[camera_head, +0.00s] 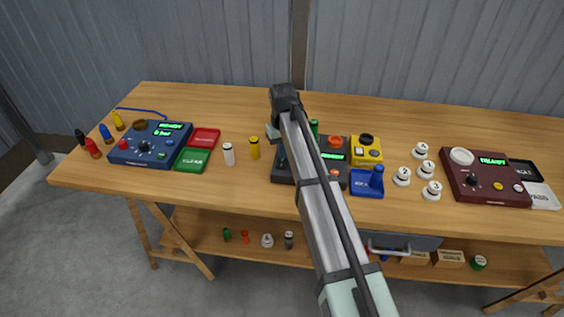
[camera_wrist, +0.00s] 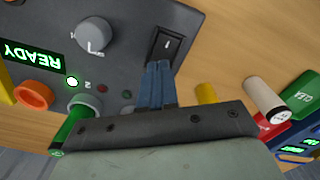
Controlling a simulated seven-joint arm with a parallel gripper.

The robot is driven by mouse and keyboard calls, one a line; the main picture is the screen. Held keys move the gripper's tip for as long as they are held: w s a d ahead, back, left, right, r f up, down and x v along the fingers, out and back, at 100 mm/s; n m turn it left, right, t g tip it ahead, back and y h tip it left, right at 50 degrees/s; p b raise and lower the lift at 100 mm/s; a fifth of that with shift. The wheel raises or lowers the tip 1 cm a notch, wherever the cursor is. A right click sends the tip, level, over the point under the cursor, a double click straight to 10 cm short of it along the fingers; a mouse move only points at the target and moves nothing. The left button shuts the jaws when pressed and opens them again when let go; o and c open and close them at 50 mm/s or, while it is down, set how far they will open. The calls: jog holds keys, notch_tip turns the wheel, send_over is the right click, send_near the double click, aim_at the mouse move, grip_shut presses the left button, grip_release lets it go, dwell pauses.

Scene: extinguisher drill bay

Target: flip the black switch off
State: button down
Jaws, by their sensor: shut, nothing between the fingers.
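The black switch (camera_wrist: 169,44) is a rocker in a dark frame on the dark grey panel (camera_wrist: 128,52). In the wrist view it lies just beyond my fingertips. My gripper (camera_wrist: 158,66) is shut and empty. Its blue fingers point at the switch's lower edge in that view, and I cannot tell whether they touch it. In the head view my arm covers much of the dark grey panel (camera_head: 284,176), and the switch cannot be made out there.
The panel also carries a grey knob (camera_wrist: 94,33), a lit READY display (camera_wrist: 30,56), an orange ring (camera_wrist: 38,92) and a green cylinder (camera_wrist: 74,124). A yellow cylinder (camera_head: 254,148) and white cylinder (camera_head: 228,154) stand left of it. A yellow box (camera_head: 367,156) is close on the right.

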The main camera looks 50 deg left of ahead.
jog(key=shift+f, duration=0.6)
dwell(0.4)
jog(key=shift+r, duration=0.1)
jog(key=shift+r, duration=3.4)
